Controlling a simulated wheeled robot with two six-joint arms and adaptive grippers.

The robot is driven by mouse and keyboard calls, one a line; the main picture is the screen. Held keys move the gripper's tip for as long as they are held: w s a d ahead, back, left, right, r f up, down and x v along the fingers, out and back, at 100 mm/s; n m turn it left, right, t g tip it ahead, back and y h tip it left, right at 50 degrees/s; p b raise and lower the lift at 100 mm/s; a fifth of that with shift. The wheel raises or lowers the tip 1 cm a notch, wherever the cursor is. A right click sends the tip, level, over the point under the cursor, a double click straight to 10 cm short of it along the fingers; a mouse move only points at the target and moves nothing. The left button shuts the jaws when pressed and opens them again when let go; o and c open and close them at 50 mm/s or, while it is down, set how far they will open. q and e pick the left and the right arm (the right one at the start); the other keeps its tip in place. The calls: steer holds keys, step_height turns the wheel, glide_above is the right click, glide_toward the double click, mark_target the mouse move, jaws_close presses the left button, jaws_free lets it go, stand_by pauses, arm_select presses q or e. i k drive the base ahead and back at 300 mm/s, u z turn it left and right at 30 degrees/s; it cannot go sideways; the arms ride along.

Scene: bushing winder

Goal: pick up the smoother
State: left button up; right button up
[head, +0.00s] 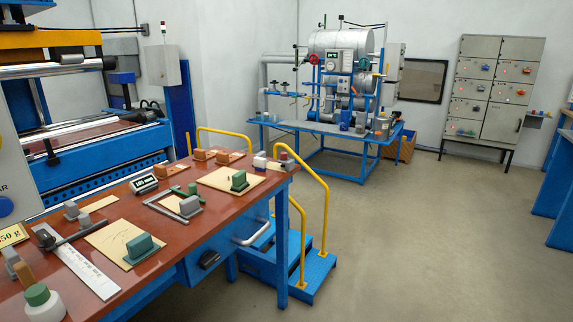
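I cannot tell for sure which item is the smoother. Several small block-shaped tools lie on the red-brown workbench (160,270) in the head view. A green block (140,247) sits on a tan sheet at the near middle. A second green block (239,181) sits on another tan sheet farther back. Orange-brown blocks (201,155) stand near the back edge, and small grey blocks (72,211) at the left. Neither of my grippers is in view.
A steel ruler (85,266), a dark bar tool, a green-capped bottle (42,302) and a small digital display (144,184) are also on the bench. A blue winding machine (100,150) stands behind it. Blue steps with yellow rails (322,215) adjoin its right end. Floor at right is clear.

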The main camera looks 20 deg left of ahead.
mark_target(240, 183)
steer(key=i, duration=3.4)
steer(key=u, duration=5.1)
